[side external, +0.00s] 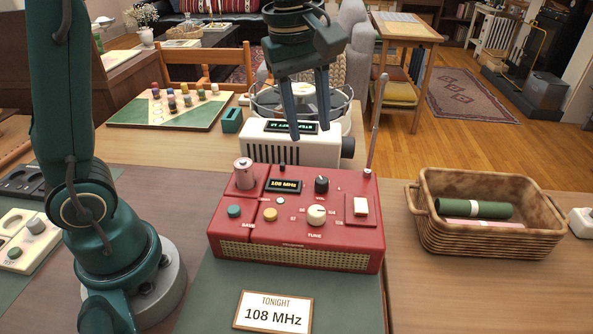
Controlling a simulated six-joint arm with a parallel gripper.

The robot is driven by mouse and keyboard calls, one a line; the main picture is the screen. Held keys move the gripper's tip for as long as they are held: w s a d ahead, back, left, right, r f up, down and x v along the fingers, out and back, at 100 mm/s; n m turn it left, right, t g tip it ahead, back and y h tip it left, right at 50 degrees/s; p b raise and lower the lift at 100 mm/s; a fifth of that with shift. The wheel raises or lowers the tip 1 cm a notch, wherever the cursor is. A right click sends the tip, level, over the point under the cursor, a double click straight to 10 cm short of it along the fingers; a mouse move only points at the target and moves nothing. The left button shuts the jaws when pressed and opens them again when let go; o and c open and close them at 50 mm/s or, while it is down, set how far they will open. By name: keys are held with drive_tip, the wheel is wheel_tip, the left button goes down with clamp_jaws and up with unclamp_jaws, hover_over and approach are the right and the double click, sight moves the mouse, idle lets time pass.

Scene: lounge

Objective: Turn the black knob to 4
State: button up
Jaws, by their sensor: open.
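The black knob (321,185) stands on the sloped top of a red radio (300,258), above a label that seems to read VOL. A light pointer mark shows on it, but the numbers around it are too small to read. My gripper (309,130) points down, open and empty, above the far side of the radio and apart from the knob. In the picture its fingers overlap the white device behind the radio.
A wicker basket (490,241) stands right; a card (273,312) lies in front.

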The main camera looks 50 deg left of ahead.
drive_tip(key=g, duration=0.2)
hover_over(322, 179)
drive_tip(key=shift+n, duration=0.3)
wheel_tip(322, 179, down, 6)
drive_tip(key=shift+r, duration=0.1)
drive_tip(key=shift+f, duration=2.8)
drive_tip(key=shift+c, duration=0.3)
clamp_jaws()
